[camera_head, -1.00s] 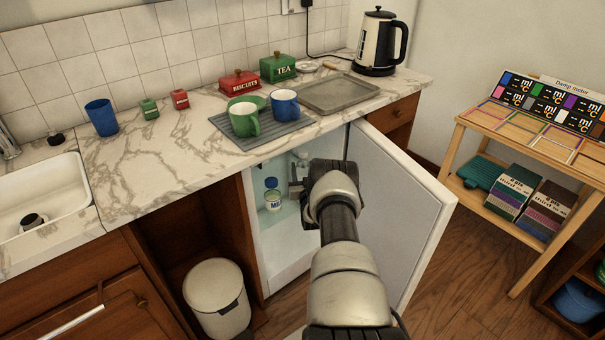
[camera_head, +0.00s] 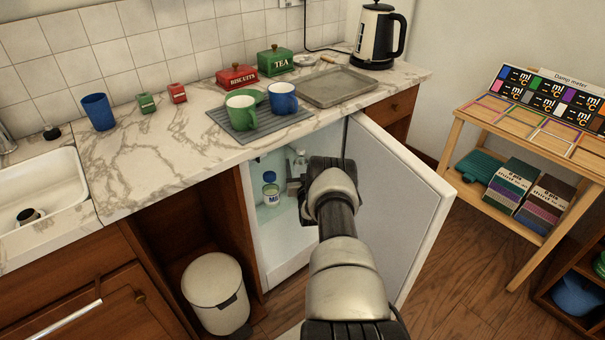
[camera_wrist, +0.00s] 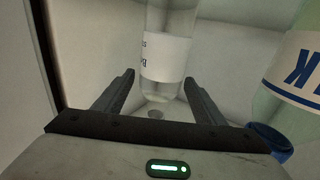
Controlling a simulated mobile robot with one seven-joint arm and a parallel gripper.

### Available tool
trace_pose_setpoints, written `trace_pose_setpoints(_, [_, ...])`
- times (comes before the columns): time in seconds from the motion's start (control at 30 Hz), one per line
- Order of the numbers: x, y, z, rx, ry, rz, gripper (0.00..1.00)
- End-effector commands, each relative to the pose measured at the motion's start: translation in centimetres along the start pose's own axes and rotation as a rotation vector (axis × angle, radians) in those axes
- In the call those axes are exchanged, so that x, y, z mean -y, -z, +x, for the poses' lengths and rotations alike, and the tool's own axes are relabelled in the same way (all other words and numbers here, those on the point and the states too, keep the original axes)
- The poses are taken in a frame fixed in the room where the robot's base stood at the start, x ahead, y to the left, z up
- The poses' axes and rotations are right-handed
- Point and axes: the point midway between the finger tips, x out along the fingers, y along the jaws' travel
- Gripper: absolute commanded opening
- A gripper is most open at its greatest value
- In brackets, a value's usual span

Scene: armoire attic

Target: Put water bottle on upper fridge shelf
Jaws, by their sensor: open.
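A clear bottle with a white label (camera_wrist: 166,55), which looks like the water bottle, stands between the fingers of my gripper (camera_wrist: 159,78) in the wrist view. The fingers are spread on both sides of it, with gaps showing. In the head view my gripper (camera_head: 300,190) reaches into the open fridge (camera_head: 285,245). A pale shape just behind it may be the bottle's top, but the wrist hides most of it. The upper shelf cannot be clearly made out.
A milk bottle (camera_head: 271,190) stands in the fridge left of my gripper; it also shows close at right in the wrist view (camera_wrist: 300,75). The open fridge door (camera_head: 395,210) is right of my arm. A white bin (camera_head: 216,290) stands at left below the counter.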

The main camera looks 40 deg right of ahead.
Motion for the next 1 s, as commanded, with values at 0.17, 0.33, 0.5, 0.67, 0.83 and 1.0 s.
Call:
trace_pose_setpoints(0.17, [0.0, 0.2, -3.2, 0.008, 0.0, 0.0, 0.64])
trace_pose_setpoints(0.33, [0.0, 0.1, -7.0, 0.009, 0.0, 0.0, 0.64])
trace_pose_setpoints(0.5, [0.0, 0.0, -10.0, 0.007, 0.0, 0.0, 0.64])
trace_pose_setpoints(0.67, [0.0, 0.0, -11.4, 0.004, 0.0, 0.0, 0.64])
trace_pose_setpoints(0.83, [0.0, -0.1, -11.8, 0.004, 0.0, 0.0, 0.64])
trace_pose_setpoints(1.0, [0.0, -0.1, -11.8, 0.004, 0.0, 0.0, 0.64])
